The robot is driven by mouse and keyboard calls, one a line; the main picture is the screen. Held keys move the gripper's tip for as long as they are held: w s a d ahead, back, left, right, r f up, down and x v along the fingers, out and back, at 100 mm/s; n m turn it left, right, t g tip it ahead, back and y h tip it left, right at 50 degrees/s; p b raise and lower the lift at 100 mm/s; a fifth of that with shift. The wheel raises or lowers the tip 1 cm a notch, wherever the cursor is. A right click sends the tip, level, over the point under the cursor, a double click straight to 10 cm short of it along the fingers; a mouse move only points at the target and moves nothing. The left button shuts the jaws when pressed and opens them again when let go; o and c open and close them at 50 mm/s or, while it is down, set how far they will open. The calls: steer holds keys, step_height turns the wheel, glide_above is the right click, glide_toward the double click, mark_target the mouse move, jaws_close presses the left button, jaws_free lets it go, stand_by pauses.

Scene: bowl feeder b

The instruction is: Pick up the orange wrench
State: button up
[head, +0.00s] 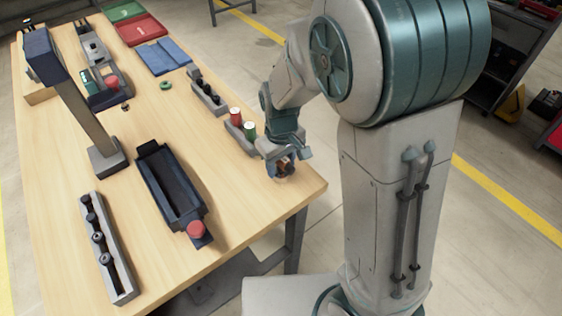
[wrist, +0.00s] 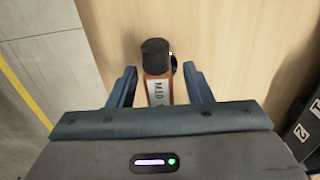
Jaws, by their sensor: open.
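I see no orange wrench in either view. My gripper (head: 284,168) is low over the near right corner of the table, with its jaws open. In the wrist view, my gripper (wrist: 161,80) has one finger on each side of an orange-brown bottle (wrist: 158,88) with a black cap and a white label. The bottle's lower part is hidden behind my gripper body. Gaps show between the fingers and the bottle. A small dark curved thing shows beside the cap, too small to tell. In the head view my gripper mostly hides the bottle.
The wooden table (head: 150,120) holds a grey rack (head: 240,133) with red and green capped bottles just left of my gripper. A dark tray (head: 172,188) with a red button lies further left. Dark numbered blocks (wrist: 298,135) stand at the wrist view's right edge.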

steer(key=shift+c, duration=0.3)
jaws_close()
steer(key=shift+r, duration=0.1)
